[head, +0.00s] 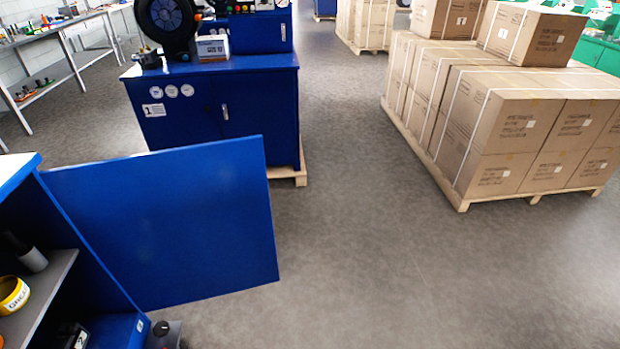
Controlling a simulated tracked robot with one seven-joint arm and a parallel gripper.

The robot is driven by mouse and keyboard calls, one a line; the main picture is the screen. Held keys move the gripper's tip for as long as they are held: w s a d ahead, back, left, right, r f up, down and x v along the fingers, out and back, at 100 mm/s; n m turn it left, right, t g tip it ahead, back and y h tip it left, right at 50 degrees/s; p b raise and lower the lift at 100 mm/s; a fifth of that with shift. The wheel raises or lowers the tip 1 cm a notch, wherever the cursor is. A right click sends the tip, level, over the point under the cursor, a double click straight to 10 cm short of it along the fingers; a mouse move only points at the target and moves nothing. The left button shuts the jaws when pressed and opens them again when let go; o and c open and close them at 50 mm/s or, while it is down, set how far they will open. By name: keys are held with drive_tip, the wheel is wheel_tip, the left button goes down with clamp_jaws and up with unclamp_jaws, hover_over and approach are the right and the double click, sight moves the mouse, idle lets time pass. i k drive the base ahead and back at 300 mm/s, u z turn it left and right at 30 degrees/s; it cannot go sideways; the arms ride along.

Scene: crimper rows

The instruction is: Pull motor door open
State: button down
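A flat blue door (170,225) stands swung out from a blue cabinet (85,245) at the lower left in the head view. The cabinet's inside shows, with a grey shelf (45,290) in it. I cannot tell from this view alone whether this is the motor door. No handle shows on the visible face of the door. My gripper is not in view.
A yellow tape roll (12,295) and a dark bottle (28,254) sit on the shelf. A second blue cabinet (215,110) with a machine stands behind, its doors shut. Stacked cartons (515,120) on a pallet (455,190) stand right. The grey floor between is clear.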

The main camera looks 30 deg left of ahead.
sight(180, 226)
drive_tip(key=u, duration=0.45)
drive_tip(key=i, duration=1.2)
drive_tip(key=u, duration=0.85)
drive_tip(key=k, duration=0.9)
drive_tip(key=u, duration=0.2)
drive_tip(key=i, duration=0.9)
drive_tip(key=z, duration=0.15)
